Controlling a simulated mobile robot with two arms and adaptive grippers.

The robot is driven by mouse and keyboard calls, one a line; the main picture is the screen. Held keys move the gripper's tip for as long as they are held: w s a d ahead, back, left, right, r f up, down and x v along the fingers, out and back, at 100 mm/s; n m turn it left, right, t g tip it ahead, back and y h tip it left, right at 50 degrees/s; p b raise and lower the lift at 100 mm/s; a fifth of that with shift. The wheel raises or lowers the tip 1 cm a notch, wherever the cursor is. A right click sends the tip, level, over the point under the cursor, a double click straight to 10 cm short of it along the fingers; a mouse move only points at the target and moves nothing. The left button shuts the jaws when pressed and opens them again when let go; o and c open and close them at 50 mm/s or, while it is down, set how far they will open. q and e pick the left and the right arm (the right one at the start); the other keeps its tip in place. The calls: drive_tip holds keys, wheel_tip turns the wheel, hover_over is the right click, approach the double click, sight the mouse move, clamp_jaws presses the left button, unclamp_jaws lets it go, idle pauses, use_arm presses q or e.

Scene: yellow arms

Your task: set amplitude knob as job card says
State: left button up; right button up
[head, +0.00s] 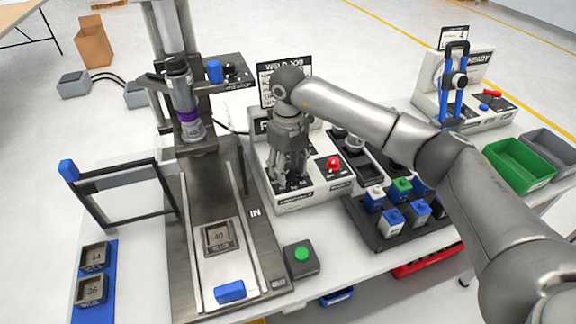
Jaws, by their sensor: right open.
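The job card (267,88), headed "WELD JOB", stands upright behind a white control box (312,192). My arm partly covers it, and its lines are too small to read. My right gripper (287,178) is open, pointing down over the left part of the box's top panel. A label on the box's front edge below it seems to read "amplitude". The amplitude knob is hidden behind the fingers, so its setting and any contact cannot be told. A red knob (333,164) shows to the right of the gripper. My left gripper is not in view.
A press with a metal bed (248,262) stands left of the box. A green button box (301,260) sits in front. A dark rack (382,237) of capped blocks is to the right, under my arm. Green (519,166) and grey bins lie further right.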

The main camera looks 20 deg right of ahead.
sight(288, 169)
wheel_tip(288, 169, up, 12)
idle(0.6)
